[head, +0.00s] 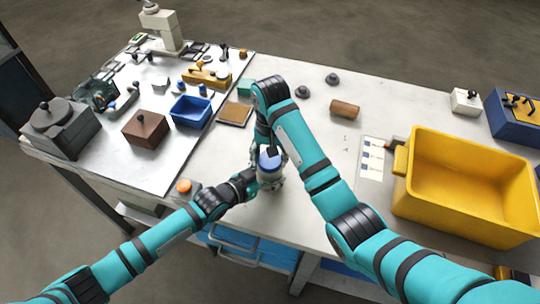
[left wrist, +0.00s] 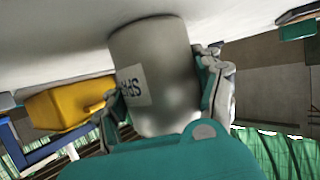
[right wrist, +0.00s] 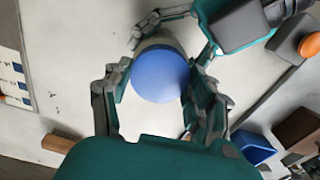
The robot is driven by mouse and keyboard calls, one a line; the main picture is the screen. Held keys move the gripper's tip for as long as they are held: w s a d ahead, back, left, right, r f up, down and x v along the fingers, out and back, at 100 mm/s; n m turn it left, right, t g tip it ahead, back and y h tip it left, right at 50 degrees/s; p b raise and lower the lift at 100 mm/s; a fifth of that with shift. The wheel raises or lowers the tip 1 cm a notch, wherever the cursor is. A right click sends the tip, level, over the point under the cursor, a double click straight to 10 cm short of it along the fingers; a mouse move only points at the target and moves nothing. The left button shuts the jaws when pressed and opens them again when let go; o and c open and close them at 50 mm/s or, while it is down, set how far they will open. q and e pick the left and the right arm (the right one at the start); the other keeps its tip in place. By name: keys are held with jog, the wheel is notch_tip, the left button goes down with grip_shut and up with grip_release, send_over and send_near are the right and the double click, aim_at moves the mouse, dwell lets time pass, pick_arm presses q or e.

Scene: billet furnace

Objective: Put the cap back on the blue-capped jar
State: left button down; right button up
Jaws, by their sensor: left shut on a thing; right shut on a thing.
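The grey metal jar (left wrist: 150,60) stands upright on the table, with a printed label on its side. My left gripper (left wrist: 163,85) is shut around the jar's body from the side, one finger on each side. The blue cap (right wrist: 160,76) is over the jar's mouth, and in the head view (head: 269,161) it shows above the jar. My right gripper (right wrist: 160,82) comes from above and is shut on the cap. The cap hides the jar's rim, so I cannot tell whether it is seated or just above it.
A yellow bin (head: 470,190) stands to the right.

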jog(key=o, duration=1.4)
jog(key=shift+c, duration=0.2)
jog(key=r, duration=0.4)
jog(key=shift+w+a+r, duration=0.1)
jog(key=shift+w+r, duration=0.1)
jog(key=shift+w, duration=0.1)
jog(key=shift+s+r, duration=0.15)
jog(key=shift+r, duration=0.15)
jog(key=shift+s+r, duration=0.15)
jog(key=shift+r, duration=1.1)
pick_arm(q)
jog(key=shift+c, duration=0.4)
grip_release()
